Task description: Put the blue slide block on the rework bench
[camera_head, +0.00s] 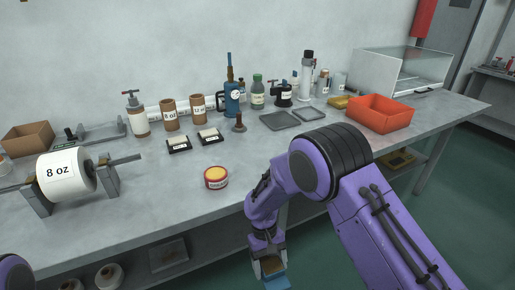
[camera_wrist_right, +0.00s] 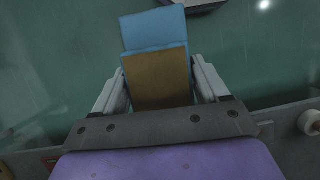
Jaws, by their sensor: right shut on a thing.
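My right gripper (camera_head: 268,265) is shut on the blue slide block (camera_head: 277,283), low in front of the bench's front edge and over the floor. In the right wrist view the block (camera_wrist_right: 153,28) sticks out beyond the fingers of the gripper (camera_wrist_right: 158,85). A brown face (camera_wrist_right: 158,78) lies between the fingers against the blue; I cannot tell whether it is part of the block. A long grey bench (camera_head: 130,215) fills the head view; no sign names it as the rework bench. My left gripper is out of view.
An 8 oz roll (camera_head: 66,176) sits on a stand at left. An orange bin (camera_head: 380,113) is at right. Another bench (camera_head: 496,72) stands far right. Bare bench top lies around the tin.

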